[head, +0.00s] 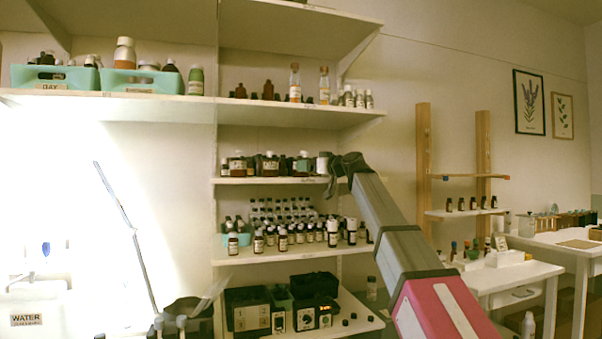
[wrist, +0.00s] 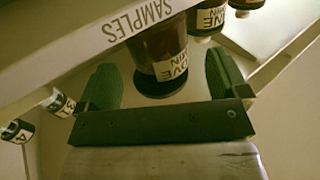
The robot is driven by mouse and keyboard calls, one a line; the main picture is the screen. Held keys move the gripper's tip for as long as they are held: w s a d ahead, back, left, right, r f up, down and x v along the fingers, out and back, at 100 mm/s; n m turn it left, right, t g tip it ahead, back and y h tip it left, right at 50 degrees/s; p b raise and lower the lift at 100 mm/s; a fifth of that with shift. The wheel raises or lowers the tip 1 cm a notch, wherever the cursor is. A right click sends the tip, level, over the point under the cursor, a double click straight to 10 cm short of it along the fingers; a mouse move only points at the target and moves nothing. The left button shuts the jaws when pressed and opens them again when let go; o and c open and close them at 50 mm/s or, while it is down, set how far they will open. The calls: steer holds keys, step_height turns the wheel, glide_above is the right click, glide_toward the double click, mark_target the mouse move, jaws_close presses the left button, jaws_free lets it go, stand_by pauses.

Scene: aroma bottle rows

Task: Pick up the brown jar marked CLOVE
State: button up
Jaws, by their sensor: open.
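A brown jar (wrist: 158,50) with a white label ending in "OVE" stands between the fingers of my gripper (wrist: 163,66) in the wrist view, which shows the scene upside down. The start of its label is cut off. My gripper is open, with one green finger on each side of the jar and a gap visible. In the head view my gripper (head: 337,166) is at the right end of the middle shelf (head: 255,181), and I cannot single out the jar there.
The shelf edge marked SAMPLES (wrist: 105,37) runs close by the jar in the wrist view. Several other brown jars (head: 270,164) stand left along the shelf. Small bottles (head: 283,239) fill the shelf below.

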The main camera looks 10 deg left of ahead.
steer(key=x, duration=0.3)
steer(key=shift+r, duration=0.15)
jaws_close()
steer(key=shift+r, duration=0.1)
